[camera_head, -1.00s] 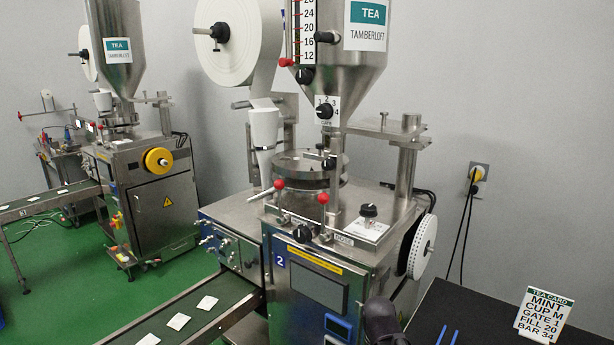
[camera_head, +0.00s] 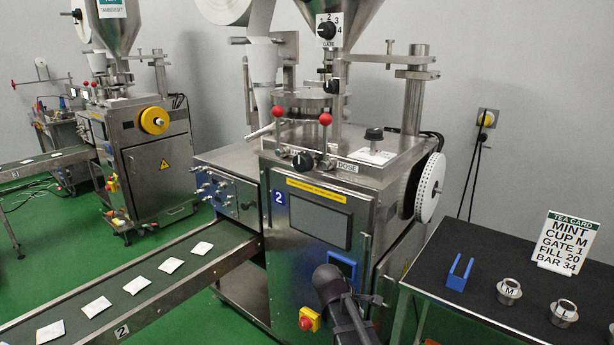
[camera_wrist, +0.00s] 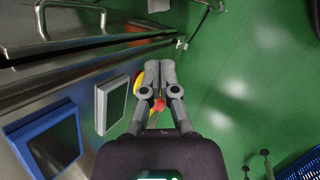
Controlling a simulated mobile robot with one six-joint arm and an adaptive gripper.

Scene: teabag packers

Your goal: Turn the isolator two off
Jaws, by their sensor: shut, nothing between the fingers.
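Isolator two is taken to be the red knob on a yellow plate (camera_head: 309,319), low on the front of the machine marked 2 (camera_head: 279,197). Its knob angle is too small to tell. In the wrist view, red (camera_wrist: 158,105) and yellow (camera_wrist: 137,87) parts of it show between and behind my fingers. My gripper (camera_wrist: 159,66) is shut and empty, its two grey fingers together. It is close to the isolator; contact cannot be told. In the head view my dark arm stands just right of the isolator.
A dark table (camera_head: 460,285) at right holds a blue fork-shaped piece (camera_head: 460,272), metal rings (camera_head: 509,291) and a tea card (camera_head: 566,241). A conveyor (camera_head: 190,270) with teabags runs left from the machine. A second machine (camera_head: 150,165) stands behind left. Green floor is free in front.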

